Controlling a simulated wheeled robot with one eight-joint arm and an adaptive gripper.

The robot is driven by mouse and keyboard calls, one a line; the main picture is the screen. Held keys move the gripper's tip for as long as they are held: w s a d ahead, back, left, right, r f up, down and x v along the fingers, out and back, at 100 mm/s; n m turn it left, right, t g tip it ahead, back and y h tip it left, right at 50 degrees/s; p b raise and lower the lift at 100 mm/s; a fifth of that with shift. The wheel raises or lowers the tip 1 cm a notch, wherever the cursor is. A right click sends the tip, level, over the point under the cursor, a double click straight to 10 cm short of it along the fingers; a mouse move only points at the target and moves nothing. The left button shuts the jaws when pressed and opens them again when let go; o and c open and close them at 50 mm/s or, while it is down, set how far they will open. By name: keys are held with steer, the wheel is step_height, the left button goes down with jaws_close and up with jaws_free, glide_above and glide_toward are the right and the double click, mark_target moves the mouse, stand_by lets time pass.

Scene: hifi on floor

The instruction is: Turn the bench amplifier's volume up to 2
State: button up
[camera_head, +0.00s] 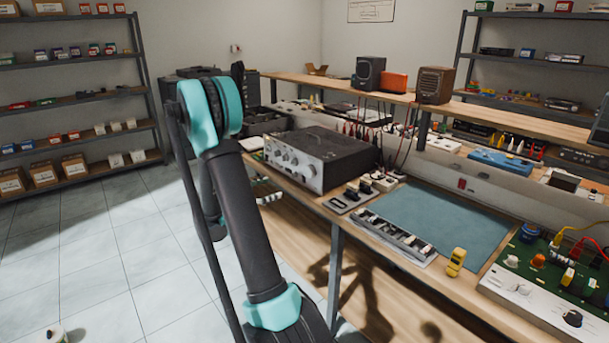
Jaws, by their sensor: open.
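The bench amplifier (335,158) is a dark-topped box on the near bench, left of its middle. Its silver front panel (293,164) faces left toward the aisle and carries several round knobs. The knob markings are too small to read, and I cannot tell which setting the volume knob is at. My black and teal arm rises left of the amplifier and bends down behind itself. My gripper (268,193) shows only partly past the arm, low in front of the bench edge below the panel. It appears open and empty, apart from the knobs.
Speakers (369,73) stand on the raised shelf behind. The tiled floor (95,245) at left is open.

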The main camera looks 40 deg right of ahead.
steer(key=h, duration=0.1)
glide_toward(307, 172)
steer(key=shift+n, duration=0.4)
steer(key=d, duration=0.9)
steer(key=shift+w, duration=0.35)
steer(key=shift+c, duration=0.3)
steer(key=c, duration=1.1)
